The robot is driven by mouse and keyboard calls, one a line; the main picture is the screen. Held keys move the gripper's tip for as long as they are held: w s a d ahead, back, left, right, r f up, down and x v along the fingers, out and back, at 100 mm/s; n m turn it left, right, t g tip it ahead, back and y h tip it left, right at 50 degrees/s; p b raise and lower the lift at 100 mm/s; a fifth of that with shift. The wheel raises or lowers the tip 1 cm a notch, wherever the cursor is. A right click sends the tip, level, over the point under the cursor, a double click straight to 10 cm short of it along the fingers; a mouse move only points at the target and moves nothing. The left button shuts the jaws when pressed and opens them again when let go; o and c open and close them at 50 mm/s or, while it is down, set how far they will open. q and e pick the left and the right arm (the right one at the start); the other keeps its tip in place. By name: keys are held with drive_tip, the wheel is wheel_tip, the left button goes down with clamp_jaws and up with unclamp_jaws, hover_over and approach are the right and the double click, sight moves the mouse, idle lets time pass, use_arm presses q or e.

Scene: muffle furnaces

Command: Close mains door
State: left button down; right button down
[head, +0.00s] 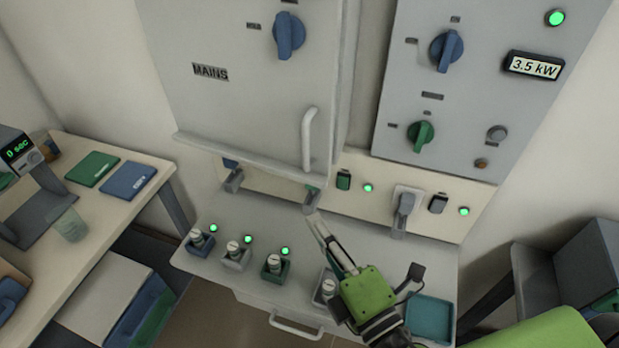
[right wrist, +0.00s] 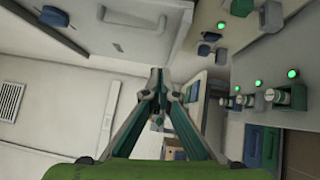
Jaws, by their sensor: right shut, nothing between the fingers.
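The mains door (head: 230,110) is a large pale grey panel labelled MAINS, with a blue rotary knob (head: 289,36) near its top. A vertical white bar handle (head: 308,138) is at its lower right; it also shows in the right wrist view (right wrist: 133,18). The door stands proud of the panel behind; I cannot tell how far ajar it is. My right gripper (head: 318,218), green with slim fingers, is shut and empty, below the handle and apart from it. Its fingers show in the right wrist view (right wrist: 157,78). My left gripper is out of view.
A control panel (head: 470,100) with knobs and a 3.5 kW display stands right of the door. Below is a ledge with several small switches and green lights, and a teal tray (head: 428,318). A bench (head: 110,205) is at left.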

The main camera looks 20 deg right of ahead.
sight(316, 161)
drive_tip(key=w+d+r+p, duration=0.1)
drive_tip(key=w+p, duration=0.4)
drive_tip(key=w, duration=0.3)
drive_tip(key=shift+w, duration=0.35)
drive_tip(key=w+d, duration=0.3)
drive_tip(key=shift+d+r, duration=0.1)
drive_tip(key=shift+d, duration=0.1)
